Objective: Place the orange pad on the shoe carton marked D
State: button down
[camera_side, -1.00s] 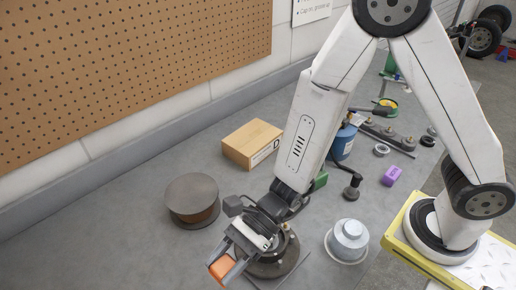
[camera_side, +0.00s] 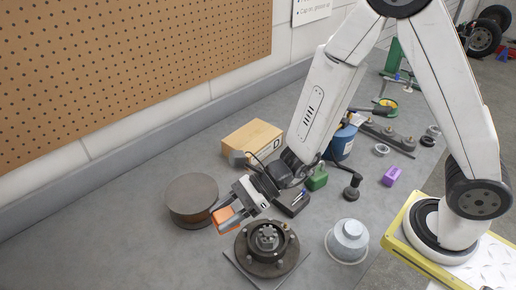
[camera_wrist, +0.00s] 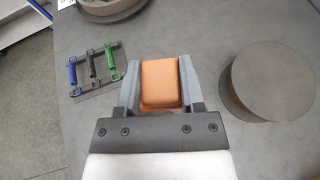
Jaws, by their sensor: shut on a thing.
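The orange pad (camera_side: 225,217) is a small block with rounded edges. My gripper (camera_side: 225,218) is shut on it and holds it between the two fingers, beside a round grey-topped drum. The pad also shows between the fingers in the wrist view (camera_wrist: 161,82). The shoe carton (camera_side: 252,143) is a brown box with a white label on its front side, back near the wall; the letter D shows on the label. My gripper is in front of the carton and apart from it. The carton is not in the wrist view.
The round drum (camera_side: 191,198) stands close left of my gripper. A dark wheel hub (camera_side: 267,250) on a square plate is below it.

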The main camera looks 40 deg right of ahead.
jog(key=w+d+r+m+t+h, duration=0.2)
jog(key=w+d+m+t+h, duration=0.1)
jog(key=d, duration=0.7)
jog(key=w+d+r+m+t+h, duration=0.1)
jog(key=w+d+m+t+h, duration=0.2)
jog(key=d, duration=0.7)
jog(key=w+d+r+m+t+h, duration=0.2)
jog(key=w+d+m+t, duration=0.15)
jog(key=d, duration=0.55)
send_over(253, 136)
jog(key=s, duration=0.2)
jog(key=shift+m+g, duration=0.35)
jog(key=f, duration=0.8)
jog(key=shift+w, duration=0.2)
jog(key=shift+w+f, duration=0.6)
jog(key=shift+f, duration=0.05)
jog(key=shift+w+f, duration=0.15)
jog(key=shift+f, duration=1.7)
jog(key=shift+w+f, duration=0.1)
jog(key=shift+f, duration=0.05)
